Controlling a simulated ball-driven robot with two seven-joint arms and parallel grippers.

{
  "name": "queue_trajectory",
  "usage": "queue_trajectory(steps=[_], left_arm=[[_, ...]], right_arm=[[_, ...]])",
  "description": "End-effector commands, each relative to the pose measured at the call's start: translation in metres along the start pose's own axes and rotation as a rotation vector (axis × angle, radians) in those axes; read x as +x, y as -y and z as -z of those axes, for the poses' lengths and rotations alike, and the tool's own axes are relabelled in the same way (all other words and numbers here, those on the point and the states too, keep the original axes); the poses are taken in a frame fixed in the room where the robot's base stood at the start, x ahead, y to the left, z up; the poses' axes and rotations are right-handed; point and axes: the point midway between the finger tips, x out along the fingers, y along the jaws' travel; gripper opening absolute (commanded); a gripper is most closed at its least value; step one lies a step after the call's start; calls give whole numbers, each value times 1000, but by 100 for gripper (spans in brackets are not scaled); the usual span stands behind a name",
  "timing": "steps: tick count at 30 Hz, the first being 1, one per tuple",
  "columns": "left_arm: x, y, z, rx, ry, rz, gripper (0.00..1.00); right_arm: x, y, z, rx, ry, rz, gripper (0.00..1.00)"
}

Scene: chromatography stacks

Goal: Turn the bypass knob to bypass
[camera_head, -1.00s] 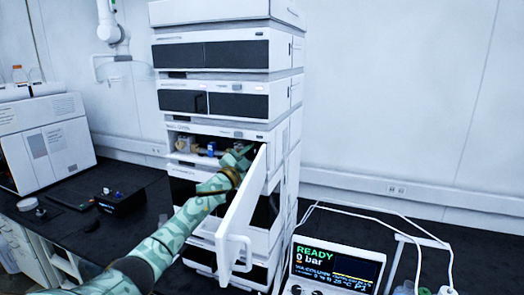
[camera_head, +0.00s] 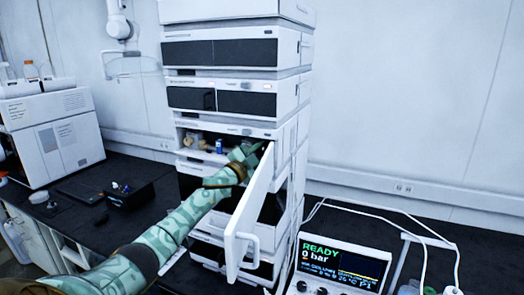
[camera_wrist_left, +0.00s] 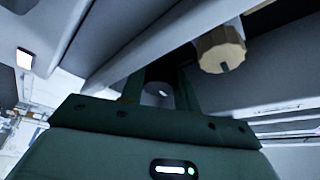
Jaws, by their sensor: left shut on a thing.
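My left gripper (camera_head: 247,153) reaches into the open compartment of the instrument stack (camera_head: 290,100), beside the open door (camera_head: 251,212). In the left wrist view its two fingers (camera_wrist_left: 160,84) are shut on a dark round part with a small pale mark, apparently the bypass knob (camera_wrist_left: 157,94). No label on it is readable, and the fingers hide its sides. A tan faceted knob (camera_wrist_left: 220,50) with a dark slot sits to the right of the fingers, apart from them. My right gripper is not in view.
The open door with its white handle stands out close to my left arm. Small fittings (camera_head: 200,145) sit on the compartment's left side. A controller screen (camera_head: 340,265) reads READY and 0 bar. A black box (camera_head: 128,194) lies on the dark bench at left.

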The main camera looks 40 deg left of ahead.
Motion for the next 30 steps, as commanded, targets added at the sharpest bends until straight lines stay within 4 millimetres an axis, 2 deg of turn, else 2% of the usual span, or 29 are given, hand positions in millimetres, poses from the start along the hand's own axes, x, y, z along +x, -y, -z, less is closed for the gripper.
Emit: queue_trajectory(steps=[17, 30], left_arm=[[1, 8, 3, 485, 2, -201, 9], [2, 10, 5, 871, 2, -362, 9]], right_arm=[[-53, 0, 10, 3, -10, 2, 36], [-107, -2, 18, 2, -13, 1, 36]])
